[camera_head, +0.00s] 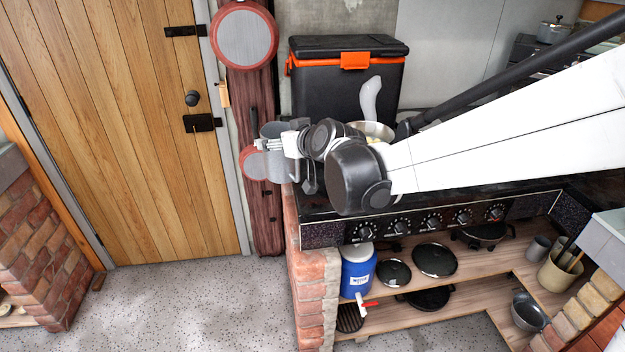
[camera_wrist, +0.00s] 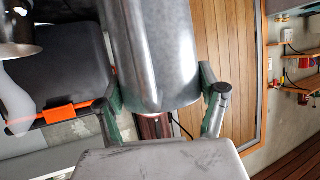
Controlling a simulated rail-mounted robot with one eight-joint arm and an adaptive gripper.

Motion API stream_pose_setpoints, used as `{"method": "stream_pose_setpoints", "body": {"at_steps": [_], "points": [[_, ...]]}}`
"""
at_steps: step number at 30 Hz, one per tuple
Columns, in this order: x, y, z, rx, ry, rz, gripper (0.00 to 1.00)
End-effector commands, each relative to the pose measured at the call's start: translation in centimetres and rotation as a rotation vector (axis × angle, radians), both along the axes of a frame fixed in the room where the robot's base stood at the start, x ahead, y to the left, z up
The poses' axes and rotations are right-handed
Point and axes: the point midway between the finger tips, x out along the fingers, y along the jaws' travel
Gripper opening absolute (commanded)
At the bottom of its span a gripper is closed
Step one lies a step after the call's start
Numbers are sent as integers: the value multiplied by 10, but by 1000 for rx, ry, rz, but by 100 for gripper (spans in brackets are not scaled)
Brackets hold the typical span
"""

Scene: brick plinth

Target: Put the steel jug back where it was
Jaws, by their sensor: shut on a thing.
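The steel jug (camera_wrist: 155,55) is a smooth grey metal vessel between the two fingers of my gripper (camera_wrist: 163,98) in the wrist view. My gripper is shut on it. In the head view the jug (camera_head: 271,131) shows as a grey shape at the end of my gripper (camera_head: 277,146). It is partly hidden by the fingers. It is near the left end of the black stove (camera_head: 322,207), in front of the dark red post. I cannot tell whether its base touches anything.
A black box with an orange latch (camera_head: 345,75) stands behind my arm. A pan with a pale handle (camera_head: 371,100) is partly hidden by my arm. Red-backed round pans (camera_head: 245,38) hang on the post. A blue container (camera_head: 357,272) stands on the shelf below.

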Motion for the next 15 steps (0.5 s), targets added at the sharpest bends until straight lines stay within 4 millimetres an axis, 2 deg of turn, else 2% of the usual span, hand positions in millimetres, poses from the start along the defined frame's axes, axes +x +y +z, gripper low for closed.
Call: {"method": "stream_pose_setpoints", "body": {"at_steps": [2, 5, 15], "points": [[-7, 3, 2, 2, -2, 12, 17], [-6, 0, -1, 2, -3, 17, 17], [38, -46, -39, 2, -3, 15, 17]]}}
